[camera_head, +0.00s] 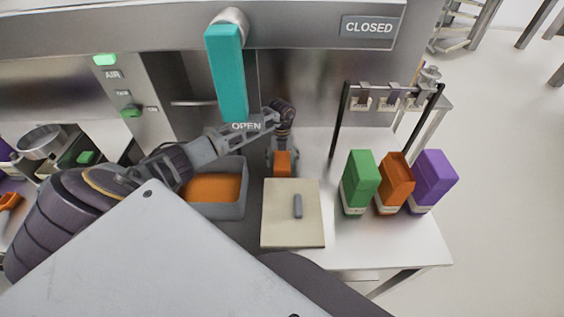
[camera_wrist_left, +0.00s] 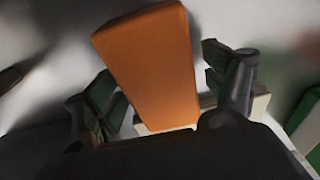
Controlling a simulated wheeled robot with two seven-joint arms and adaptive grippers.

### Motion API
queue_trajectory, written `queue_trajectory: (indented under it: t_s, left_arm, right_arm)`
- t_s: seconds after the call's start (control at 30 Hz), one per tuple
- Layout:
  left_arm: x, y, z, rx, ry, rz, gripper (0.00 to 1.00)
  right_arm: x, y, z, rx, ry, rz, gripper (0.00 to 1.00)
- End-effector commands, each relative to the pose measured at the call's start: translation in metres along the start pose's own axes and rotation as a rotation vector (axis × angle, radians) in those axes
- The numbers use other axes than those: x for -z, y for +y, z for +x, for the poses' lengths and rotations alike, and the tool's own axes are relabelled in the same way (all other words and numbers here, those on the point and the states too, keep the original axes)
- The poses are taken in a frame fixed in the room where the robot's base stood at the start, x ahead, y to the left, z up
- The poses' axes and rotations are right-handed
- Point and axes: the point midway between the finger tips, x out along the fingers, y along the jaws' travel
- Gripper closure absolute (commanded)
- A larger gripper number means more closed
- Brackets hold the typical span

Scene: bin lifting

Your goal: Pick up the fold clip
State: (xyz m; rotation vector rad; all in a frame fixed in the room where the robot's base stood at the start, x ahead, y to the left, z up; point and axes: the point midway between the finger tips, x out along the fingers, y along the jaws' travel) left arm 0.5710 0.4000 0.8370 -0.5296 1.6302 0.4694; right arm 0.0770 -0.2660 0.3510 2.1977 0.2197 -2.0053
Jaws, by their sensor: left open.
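Small clip-like pieces (camera_head: 361,103), pale and grey, hang on a dark-framed rack at the back right; I cannot tell which, if any, is the fold clip. My left gripper (camera_head: 283,158) points down behind the pale board, far left of the rack. Its fingers are apart in the left wrist view (camera_wrist_left: 168,95). An orange block (camera_head: 283,164) is at the gripper, and in the wrist view the orange block (camera_wrist_left: 150,65) shows large between the fingers. I cannot tell whether they touch it. My right gripper is not in view.
A pale board (camera_head: 277,236) with a grey handle (camera_head: 297,206) lies on the white table (camera_head: 405,247). A grey bin (camera_head: 229,208) with orange contents stands to its left. Green (camera_head: 360,178), orange (camera_head: 395,180) and purple (camera_head: 433,177) bags stand right. A teal lever (camera_head: 228,75) hangs above.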

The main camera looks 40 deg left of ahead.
Motion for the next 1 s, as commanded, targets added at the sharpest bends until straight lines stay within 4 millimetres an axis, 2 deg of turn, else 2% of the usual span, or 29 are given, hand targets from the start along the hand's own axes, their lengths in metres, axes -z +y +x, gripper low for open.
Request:
queue_trajectory:
  t_s: [0.17, 0.57, 0.83, 1.0]
  left_arm:
    - [0.000, 0.000, 0.000, 0.000, 0.000, 0.000, 0.17]
    - [0.000, 0.000, -0.001, 0.000, -0.001, 0.000, 0.69]
    - [0.000, 0.000, -0.002, 0.000, -0.001, 0.000, 0.70]
    - [0.000, 0.000, -0.011, 0.001, -0.003, 0.001, 0.70]
  right_arm:
    - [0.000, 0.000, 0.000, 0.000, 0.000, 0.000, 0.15]
    - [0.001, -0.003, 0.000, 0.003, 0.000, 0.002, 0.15]
    - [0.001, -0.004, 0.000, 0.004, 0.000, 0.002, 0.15]
    - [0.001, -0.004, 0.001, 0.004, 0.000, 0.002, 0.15]
